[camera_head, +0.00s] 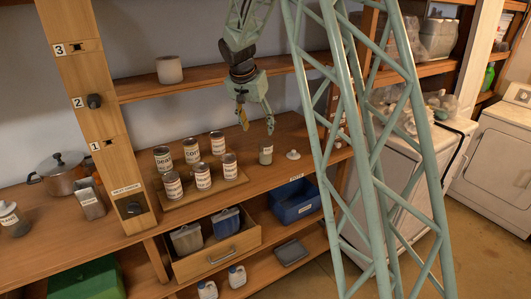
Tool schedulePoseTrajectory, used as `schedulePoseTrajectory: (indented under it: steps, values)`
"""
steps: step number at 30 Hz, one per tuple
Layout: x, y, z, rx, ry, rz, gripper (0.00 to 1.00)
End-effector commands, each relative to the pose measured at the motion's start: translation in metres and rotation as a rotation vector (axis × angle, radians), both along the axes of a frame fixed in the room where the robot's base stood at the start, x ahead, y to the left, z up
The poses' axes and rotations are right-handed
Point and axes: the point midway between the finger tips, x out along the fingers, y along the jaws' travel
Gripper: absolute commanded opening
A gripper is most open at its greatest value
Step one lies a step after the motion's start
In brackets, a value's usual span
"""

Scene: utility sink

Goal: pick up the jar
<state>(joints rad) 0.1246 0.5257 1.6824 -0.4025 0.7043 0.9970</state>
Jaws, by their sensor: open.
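A small grey-green jar (265,154) with a pale label stands upright on the wooden counter, right of the group of cans. A white knobbed lid (293,155) lies on the counter just right of it. My gripper (256,119) points down above the counter, above the jar in the picture. Its fingers are apart, with nothing between them, and do not touch the jar. Another jar (13,222) with a white top stands at the far left of the counter.
Several labelled cans (203,177) stand on a wooden board left of the jar. A white cup-like container (169,69) sits on the shelf above. A numbered wooden post (85,100) rises at left. Below are an open drawer (222,255) and a blue bin (295,202).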

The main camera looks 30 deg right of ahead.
Motion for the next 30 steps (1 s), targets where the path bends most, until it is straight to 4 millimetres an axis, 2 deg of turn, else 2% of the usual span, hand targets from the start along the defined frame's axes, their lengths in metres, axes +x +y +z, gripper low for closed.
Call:
schedulePoseTrajectory:
  steps: [6, 15, 21, 30]
  values:
    - [0.034, -0.017, -0.028, -0.002, -0.007, -0.053, 0.53]
    - [0.073, -0.038, -0.069, -0.005, -0.021, -0.123, 0.53]
    - [0.088, -0.047, -0.088, -0.005, -0.028, -0.153, 0.53]
    - [0.094, -0.051, -0.096, -0.005, -0.031, -0.164, 0.53]
